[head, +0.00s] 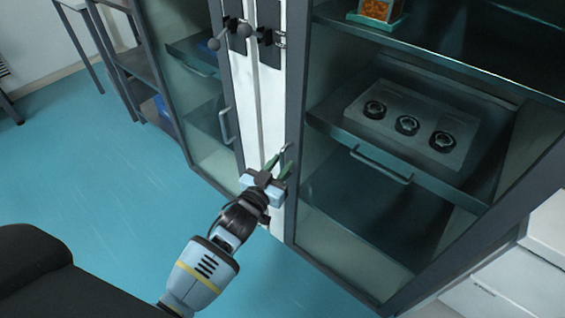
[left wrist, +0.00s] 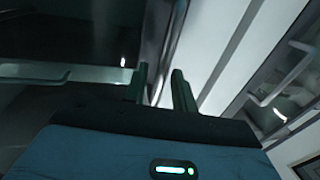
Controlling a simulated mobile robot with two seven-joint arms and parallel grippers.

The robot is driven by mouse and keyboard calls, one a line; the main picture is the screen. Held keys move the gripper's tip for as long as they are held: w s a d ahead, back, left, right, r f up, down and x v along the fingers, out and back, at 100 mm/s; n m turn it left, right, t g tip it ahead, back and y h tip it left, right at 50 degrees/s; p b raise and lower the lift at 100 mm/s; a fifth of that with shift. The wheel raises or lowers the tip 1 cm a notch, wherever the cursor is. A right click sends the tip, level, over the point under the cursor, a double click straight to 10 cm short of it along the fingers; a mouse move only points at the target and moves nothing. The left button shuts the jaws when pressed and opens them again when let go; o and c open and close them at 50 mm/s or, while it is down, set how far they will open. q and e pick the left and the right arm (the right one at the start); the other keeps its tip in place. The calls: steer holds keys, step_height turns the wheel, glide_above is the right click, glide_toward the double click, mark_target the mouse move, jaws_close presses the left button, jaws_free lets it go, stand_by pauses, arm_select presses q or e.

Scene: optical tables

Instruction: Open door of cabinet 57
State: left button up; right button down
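A grey-framed glass-fronted cabinet (head: 296,110) stands at the right in the head view, with a second one (head: 235,150) at its left. I can read no number on either. My left gripper (head: 281,161) is at the lower left edge of the right cabinet's door, beside a small upright handle (head: 285,150). In the left wrist view its two fingers (left wrist: 161,88) stand apart, with a pale bar (left wrist: 163,70) at the gap. I cannot tell whether they touch it. The door looks closed. My right gripper is not in view.
Dark latches with knobs (head: 238,30) sit high on the cabinet fronts. The left cabinet has its own handle (head: 226,125). White drawers (head: 510,285) stand at lower right. Blue floor (head: 110,200) is open at left.

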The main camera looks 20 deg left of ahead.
arm_select(q)
steer(key=shift+w+d, duration=0.15)
steer(key=shift+w, duration=0.55)
steer(key=shift+c, duration=0.5)
jaws_close()
